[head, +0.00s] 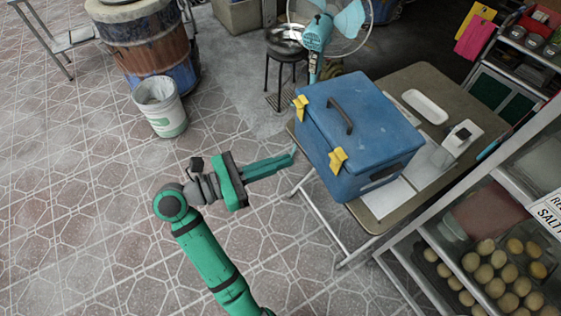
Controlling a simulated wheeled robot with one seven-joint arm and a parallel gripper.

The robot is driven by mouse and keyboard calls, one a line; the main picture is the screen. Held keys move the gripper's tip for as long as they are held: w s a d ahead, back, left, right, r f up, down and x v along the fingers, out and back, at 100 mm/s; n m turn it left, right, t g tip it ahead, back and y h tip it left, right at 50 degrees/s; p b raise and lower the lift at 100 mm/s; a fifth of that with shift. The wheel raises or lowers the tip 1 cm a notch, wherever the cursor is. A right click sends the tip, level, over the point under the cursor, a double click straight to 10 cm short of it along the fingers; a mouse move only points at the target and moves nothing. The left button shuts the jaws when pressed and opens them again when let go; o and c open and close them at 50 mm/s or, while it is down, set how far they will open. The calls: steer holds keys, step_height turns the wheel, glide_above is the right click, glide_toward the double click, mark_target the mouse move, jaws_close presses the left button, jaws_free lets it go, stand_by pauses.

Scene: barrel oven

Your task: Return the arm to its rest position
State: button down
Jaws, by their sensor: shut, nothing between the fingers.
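My arm reaches up from the bottom of the head view, with green links and dark joints. My gripper (292,155) points right, its two green fingers together with nothing between them. The fingertips are close to the left side of a blue box (340,157) in the picture. I cannot tell whether they touch it or how far apart they are in depth. The box has a closed lid, a dark handle and yellow latches, and stands on a brown table (444,82).
A white bin (172,122) and a barrel oven (150,52) stand at the upper left. A teal fan (318,34) and a stool with a metal bowl (286,40) are behind the table. A rack of round buns (490,262) is at the right.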

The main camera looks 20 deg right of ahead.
steer(key=shift+s, duration=0.1)
steer(key=s+a+r+n+t, duration=0.1)
steer(key=s+a+n+t, duration=0.1)
steer(key=s+n+t, duration=0.65)
steer(key=s+a+r+n+t, duration=0.1)
steer(key=s+r+n+t, duration=0.15)
steer(key=n+t, duration=1.1)
steer(key=s+a+f+n+g+y, duration=0.4)
steer(key=f+n+y, duration=0.5)
steer(key=n, duration=0.6)
steer(key=s+a+f+n+g+y, duration=0.4)
steer(key=s+f+n+y, duration=0.4)
steer(key=n, duration=0.8)
step_height(320, 180, down, 3)
steer(key=shift+s+a+f+y, duration=0.1)
steer(key=shift+s+a+y, duration=0.3)
steer(key=shift+s+a, duration=0.35)
steer(key=shift+d, duration=0.1)
